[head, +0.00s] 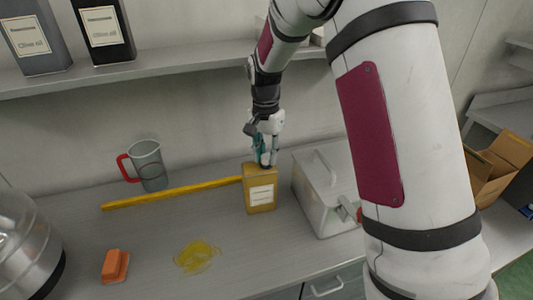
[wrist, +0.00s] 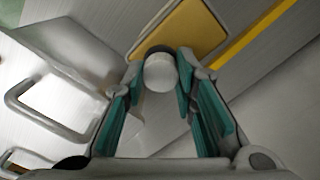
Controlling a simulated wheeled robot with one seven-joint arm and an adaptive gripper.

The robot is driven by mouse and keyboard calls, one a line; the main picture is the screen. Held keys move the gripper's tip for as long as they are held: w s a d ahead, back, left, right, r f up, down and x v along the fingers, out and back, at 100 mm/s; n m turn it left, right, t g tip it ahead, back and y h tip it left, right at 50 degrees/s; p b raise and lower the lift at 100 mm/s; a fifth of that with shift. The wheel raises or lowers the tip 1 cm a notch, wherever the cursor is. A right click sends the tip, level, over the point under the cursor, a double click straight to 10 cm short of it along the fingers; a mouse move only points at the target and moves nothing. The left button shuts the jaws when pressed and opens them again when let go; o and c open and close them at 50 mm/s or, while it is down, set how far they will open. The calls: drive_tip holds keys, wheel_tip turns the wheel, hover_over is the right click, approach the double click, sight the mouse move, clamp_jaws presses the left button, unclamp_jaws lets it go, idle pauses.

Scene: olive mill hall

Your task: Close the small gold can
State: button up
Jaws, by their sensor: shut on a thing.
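The small gold can (head: 260,192) stands upright on the bench, with a pale label on its front. Its gold top also shows in the wrist view (wrist: 187,32). My gripper (head: 266,160) points down right over the can's top. In the wrist view its teal-padded fingers (wrist: 159,76) are shut on a round pale grey cap (wrist: 160,73). A dark ring shows just behind the cap, at the near edge of the can's top. Whether the cap is seated on the can's opening or only over it, I cannot tell; the fingers hide the join.
A grey metal box with a handle (head: 318,192) stands close on the right. A yellow bar (head: 170,193) lies left of the can, before a jug with a red handle (head: 148,166). An orange block (head: 115,266) and a yellow oil smear (head: 197,257) are in front.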

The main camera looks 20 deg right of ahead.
drive_tip(key=shift+f, duration=0.2)
idle(0.6)
drive_tip(key=o, duration=1)
drive_tip(key=shift+c, duration=0.9)
